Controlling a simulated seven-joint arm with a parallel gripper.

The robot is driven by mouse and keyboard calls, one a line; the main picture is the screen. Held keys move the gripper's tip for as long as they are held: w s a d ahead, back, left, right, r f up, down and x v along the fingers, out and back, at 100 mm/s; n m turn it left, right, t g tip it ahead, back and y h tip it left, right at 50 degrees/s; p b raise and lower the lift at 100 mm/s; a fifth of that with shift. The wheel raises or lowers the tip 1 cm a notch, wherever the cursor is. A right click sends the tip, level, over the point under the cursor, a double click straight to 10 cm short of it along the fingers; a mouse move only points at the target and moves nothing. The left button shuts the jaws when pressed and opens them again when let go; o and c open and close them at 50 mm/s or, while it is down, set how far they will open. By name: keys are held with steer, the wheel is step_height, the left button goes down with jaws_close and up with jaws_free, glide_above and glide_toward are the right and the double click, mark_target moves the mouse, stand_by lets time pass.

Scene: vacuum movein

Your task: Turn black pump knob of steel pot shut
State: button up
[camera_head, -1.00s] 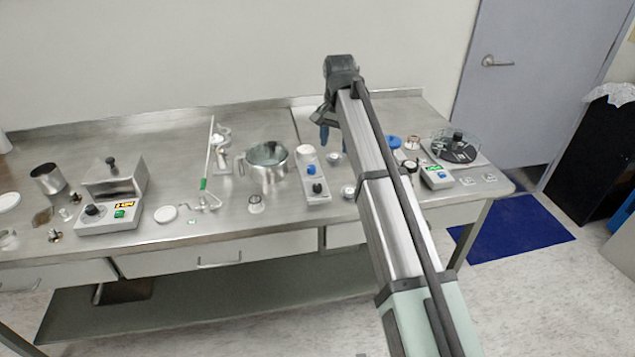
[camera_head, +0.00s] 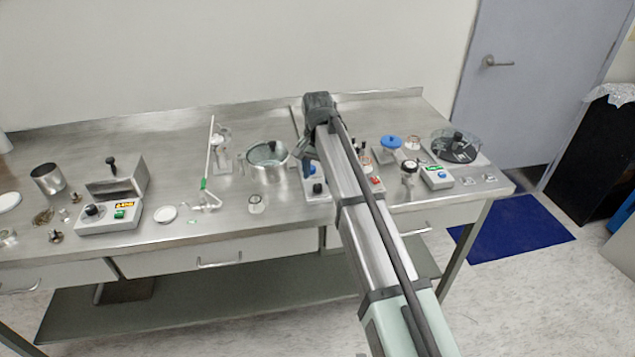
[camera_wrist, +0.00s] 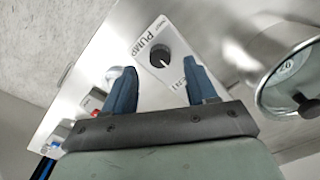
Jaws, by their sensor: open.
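The white pump box (camera_wrist: 150,30), lettered PUMP, lies below my gripper in the wrist view. Its round black knob (camera_wrist: 161,55) shows between my two blue fingers, a little beyond their tips. My gripper (camera_wrist: 160,68) is open and nothing is between its fingers. I cannot tell its height above the knob. The steel pot (camera_wrist: 262,98) with a clear lid is at the right of the wrist view. In the head view the pot (camera_head: 282,172) stands just left of my gripper (camera_head: 308,172), and my arm hides part of the pump box.
A box with a red button (camera_head: 376,180) is right of my arm; its red button (camera_wrist: 91,105) also shows in the wrist view. A blue-lidded container (camera_head: 391,142) and a clear round vessel (camera_head: 456,145) stand farther right.

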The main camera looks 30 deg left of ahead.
mark_target(318, 185)
steer(key=shift+f, duration=1.8)
steer(key=c, duration=1.1)
steer(key=shift+o, duration=0.2)
